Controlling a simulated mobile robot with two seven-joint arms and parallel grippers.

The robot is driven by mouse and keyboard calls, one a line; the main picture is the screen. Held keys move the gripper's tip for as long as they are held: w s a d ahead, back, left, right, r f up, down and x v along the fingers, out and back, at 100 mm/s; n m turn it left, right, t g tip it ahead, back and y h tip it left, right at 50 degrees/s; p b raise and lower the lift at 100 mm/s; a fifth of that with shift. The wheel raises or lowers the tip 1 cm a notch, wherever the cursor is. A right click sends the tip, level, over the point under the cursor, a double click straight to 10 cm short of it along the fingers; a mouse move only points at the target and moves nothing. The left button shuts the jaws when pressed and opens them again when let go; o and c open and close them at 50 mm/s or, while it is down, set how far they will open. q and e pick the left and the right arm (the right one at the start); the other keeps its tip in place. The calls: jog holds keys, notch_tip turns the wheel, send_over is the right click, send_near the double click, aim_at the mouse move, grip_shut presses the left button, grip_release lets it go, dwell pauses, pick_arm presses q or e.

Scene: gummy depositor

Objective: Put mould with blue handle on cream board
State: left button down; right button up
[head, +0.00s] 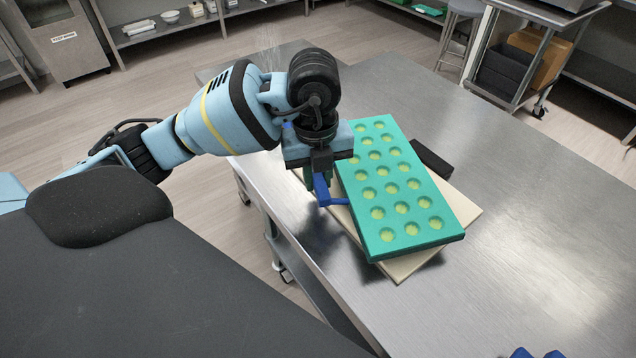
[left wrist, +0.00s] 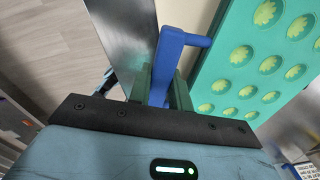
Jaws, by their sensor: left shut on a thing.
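The mould (head: 400,195) is a teal-green slab with rows of round yellowish cavities. Its blue handle (head: 325,190) sticks out at the left side. My left gripper (head: 318,172) is shut on this handle; the left wrist view shows the blue handle (left wrist: 168,62) between the fingers (left wrist: 162,88). The cream board (head: 458,205) lies on the steel table under the mould, turned at an angle to it. The mould covers most of the board. I cannot tell whether the mould touches it. My right gripper is not seen.
A dark bar (head: 432,160) lies beside the mould's far right edge. Small blue parts (head: 535,354) show at the bottom edge, cut off. The steel table (head: 540,230) is clear to the right and behind. A cart (head: 515,60) stands beyond the table.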

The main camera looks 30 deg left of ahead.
pick_arm(q)
notch_tip(320, 180, down, 2)
jog(key=shift+f, duration=0.1)
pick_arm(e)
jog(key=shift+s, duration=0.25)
pick_arm(q)
jog(key=shift+f, duration=0.25)
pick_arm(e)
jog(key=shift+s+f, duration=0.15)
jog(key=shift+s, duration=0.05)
pick_arm(q)
jog(key=c, duration=1.3)
grip_release()
jog(key=shift+s, duration=0.1)
jog(key=shift+r, duration=0.15)
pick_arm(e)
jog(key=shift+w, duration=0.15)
